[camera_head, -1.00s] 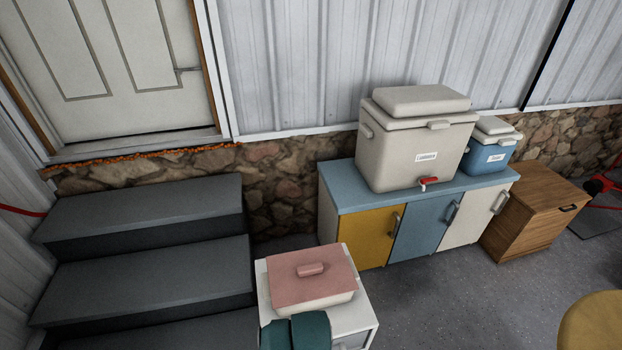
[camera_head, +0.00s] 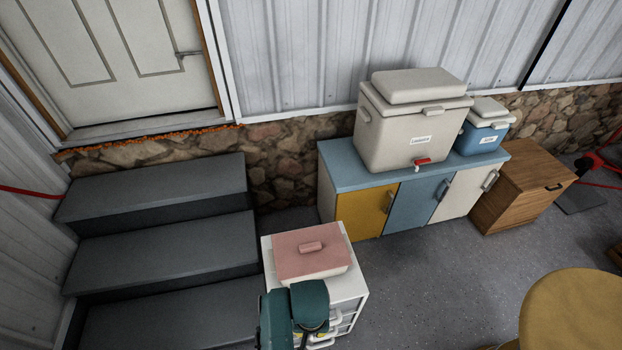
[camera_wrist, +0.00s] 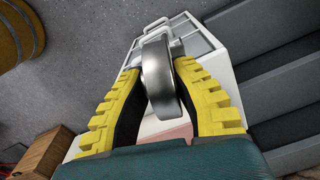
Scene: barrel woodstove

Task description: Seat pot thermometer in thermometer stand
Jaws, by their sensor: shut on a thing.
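My gripper (camera_wrist: 158,72) has yellow ridged fingers and is shut on a shiny metal round piece (camera_wrist: 156,75), seen nearly edge-on in the wrist view. It looks like the pot thermometer, but its dial face does not show. In the head view my gripper (camera_head: 312,332) is at the bottom edge, over the front of the white drawer unit, and the held piece cannot be made out there. I cannot pick out the thermometer stand in either view.
A pink-lidded box (camera_head: 311,254) sits on the white drawer unit (camera_head: 349,285). Grey steps (camera_head: 160,247) rise at left. A coloured cabinet (camera_head: 345,181) carries a large cooler (camera_head: 412,125) and a blue cooler (camera_head: 482,137). A wooden cabinet (camera_head: 520,190) and yellow round top (camera_head: 575,310) stand right.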

